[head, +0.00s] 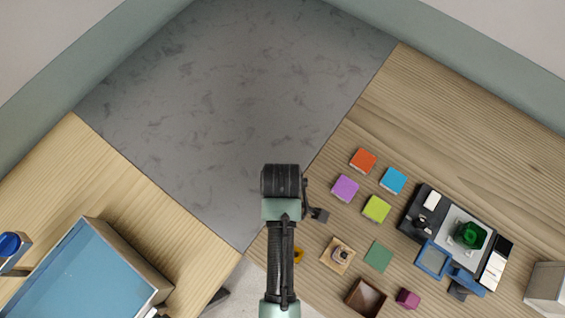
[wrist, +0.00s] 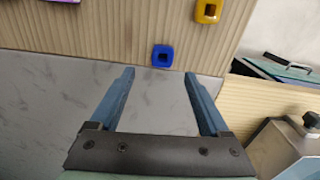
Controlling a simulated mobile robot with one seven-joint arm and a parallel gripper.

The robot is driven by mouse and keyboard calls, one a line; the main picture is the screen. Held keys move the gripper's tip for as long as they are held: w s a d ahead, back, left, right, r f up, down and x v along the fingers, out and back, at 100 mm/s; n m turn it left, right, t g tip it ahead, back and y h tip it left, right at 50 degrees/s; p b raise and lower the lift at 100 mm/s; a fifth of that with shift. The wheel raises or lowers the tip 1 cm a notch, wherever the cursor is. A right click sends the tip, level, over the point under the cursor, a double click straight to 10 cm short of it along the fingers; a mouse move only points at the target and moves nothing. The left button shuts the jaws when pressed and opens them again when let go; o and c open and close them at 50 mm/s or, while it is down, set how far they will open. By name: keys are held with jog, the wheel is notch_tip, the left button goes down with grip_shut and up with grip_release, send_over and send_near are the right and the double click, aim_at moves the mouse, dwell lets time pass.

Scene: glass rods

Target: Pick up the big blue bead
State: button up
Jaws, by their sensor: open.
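The big blue bead (wrist: 163,56) shows in the wrist view as a rounded square with a dark hole. It lies on the wooden table near its edge, beyond my fingertips and roughly between them. My gripper (wrist: 159,72) is open and empty, its two blue fingers spread apart and pointing towards the bead. The gap between fingertips and bead is hard to judge. In the head view my arm covers the part of the table where the blue bead would show, and I cannot make out the bead or the fingertips there.
A yellow bead (wrist: 208,11) lies beyond the blue one, to its right; a yellow piece (head: 298,256) shows beside my arm. Coloured square blocks, such as an orange one (head: 363,160), and a black tray (head: 412,218) stand right. A blue-floored box (head: 125,254) stands on the left table.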

jog(key=shift+w+f, duration=0.1)
jog(key=shift+f, duration=0.45)
jog(key=shift+s+f, duration=0.25)
jog(key=shift+f, duration=0.15)
jog(key=f, duration=0.1)
jog(key=f+p, duration=0.1)
jog(key=f, duration=0.1)
jog(key=shift+s+d+f, duration=0.1)
jog(key=shift+s+f, duration=0.05)
jog(key=shift+s, duration=0.05)
jog(key=shift+f, duration=0.65)
grip_shut()
